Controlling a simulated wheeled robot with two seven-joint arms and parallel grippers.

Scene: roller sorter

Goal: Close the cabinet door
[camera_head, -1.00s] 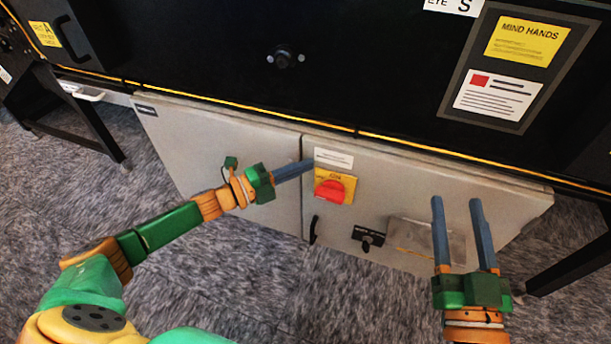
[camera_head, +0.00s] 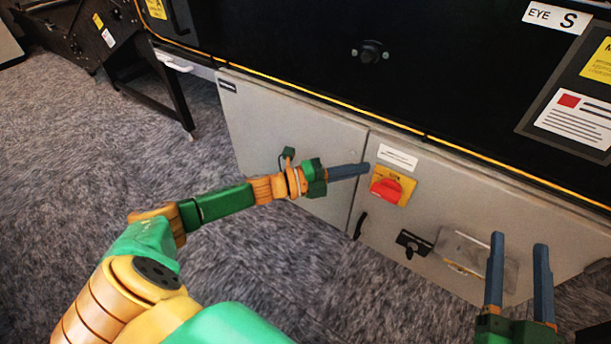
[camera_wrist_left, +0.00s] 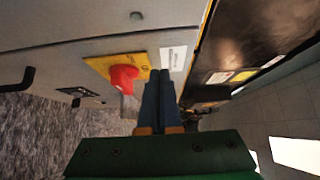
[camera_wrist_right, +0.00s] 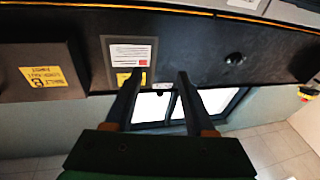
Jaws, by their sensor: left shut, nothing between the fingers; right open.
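The grey cabinet has a left door panel (camera_head: 285,130) and a right door panel (camera_head: 420,215), with a seam between them. Both look about flush in the head view; I cannot tell whether a small gap is left. The right panel carries a red switch on a yellow plate (camera_head: 388,188) and a dark handle (camera_head: 360,226) near the seam. My left gripper (camera_head: 366,169) is shut and empty, its tips by the seam, just left of the yellow plate. Contact cannot be told. The red switch (camera_wrist_left: 123,78) is beside its fingers in the left wrist view. My right gripper (camera_head: 519,241) is open and empty before the right panel.
The black machine body (camera_head: 330,45) with a yellow edge line overhangs the cabinet. A black latch (camera_head: 412,243) and a clear document pocket (camera_head: 470,255) are on the right panel. A black leg (camera_head: 170,95) stands left. Carpet (camera_head: 90,150) in front is clear.

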